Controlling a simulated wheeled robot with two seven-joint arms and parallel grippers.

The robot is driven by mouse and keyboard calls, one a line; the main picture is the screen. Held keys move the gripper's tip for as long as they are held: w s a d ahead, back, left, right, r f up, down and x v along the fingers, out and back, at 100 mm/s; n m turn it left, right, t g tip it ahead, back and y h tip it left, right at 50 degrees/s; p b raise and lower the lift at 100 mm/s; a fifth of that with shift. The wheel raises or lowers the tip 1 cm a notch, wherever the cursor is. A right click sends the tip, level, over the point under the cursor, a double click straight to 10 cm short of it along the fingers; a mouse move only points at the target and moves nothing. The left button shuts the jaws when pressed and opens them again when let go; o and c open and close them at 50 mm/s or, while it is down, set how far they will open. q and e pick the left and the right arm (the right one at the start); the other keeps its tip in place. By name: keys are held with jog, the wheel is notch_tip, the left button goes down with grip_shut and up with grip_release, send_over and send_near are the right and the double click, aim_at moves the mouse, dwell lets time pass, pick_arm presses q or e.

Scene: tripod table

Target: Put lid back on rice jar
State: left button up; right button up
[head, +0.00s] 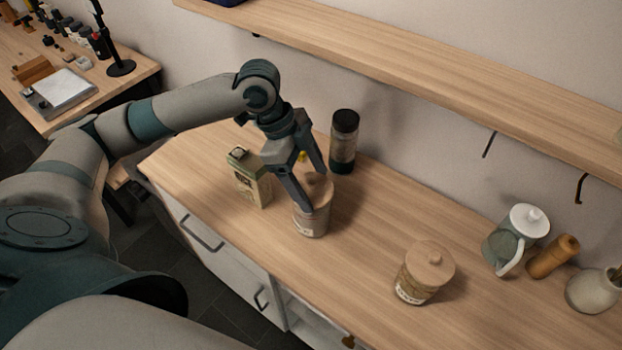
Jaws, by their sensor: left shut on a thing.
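A jar (311,222) with a pale label stands on the wooden counter. Its round wooden lid (322,190) is at the jar's top, partly hidden by my fingers. My left gripper (312,187) reaches down from above and is shut on the lid. I cannot tell whether the lid is seated or slightly above the rim. A second jar (424,277) with a wooden knobbed lid, closed, stands to the right. The labels are too small to read, so I cannot tell which holds rice. My right gripper is not in view.
A green carton (249,178) stands close left of the gripper, and a dark-topped bottle (344,142) close behind. A white-lidded pitcher (514,240), a wooden mill (553,257) and a vase (594,290) stand at right. A shelf (420,70) overhangs the back. The counter between the jars is clear.

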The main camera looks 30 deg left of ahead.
pick_arm(q)
jog(key=shift+p, duration=0.35)
dwell(0.6)
jog(key=o, duration=1.3)
jog(key=shift+r, duration=0.1)
jog(key=shift+r+p, duration=3.4)
jog(key=shift+p, duration=0.75)
grip_shut()
